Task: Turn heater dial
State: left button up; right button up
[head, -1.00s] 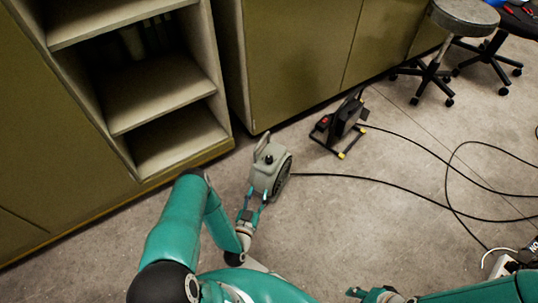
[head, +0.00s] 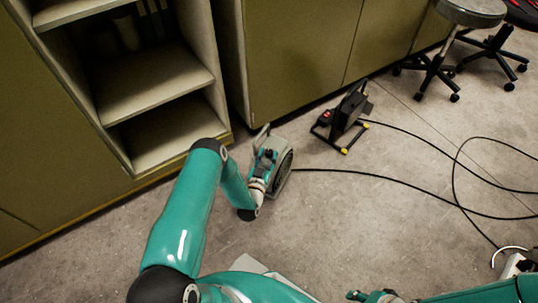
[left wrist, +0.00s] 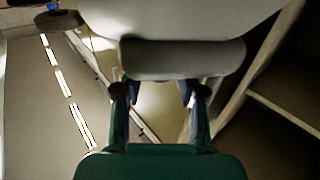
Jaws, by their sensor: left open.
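The heater (head: 284,176) is a small grey-beige box with a round black grille on its right side, standing on the floor in the head view. My left gripper (head: 267,156) is open over its top and hides the dial. I cannot tell whether the fingers touch the dial. In the left wrist view my left gripper (left wrist: 158,92) shows two fingers spread apart. A pale grey rounded shape with a darker bar fills the top there, and I cannot tell what it is. My right gripper (head: 372,296) is at the bottom edge, away from the heater, partly cut off.
A black floor lamp (head: 346,118) on a stand is right of the heater. A black cable (head: 390,181) runs over the floor to the right. Olive cabinets (head: 295,55) and an open shelf (head: 155,80) stand behind. A wheeled stool (head: 447,50) is at the back right.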

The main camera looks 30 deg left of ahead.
pick_arm(q)
jog(key=shift+x, duration=1)
grip_shut()
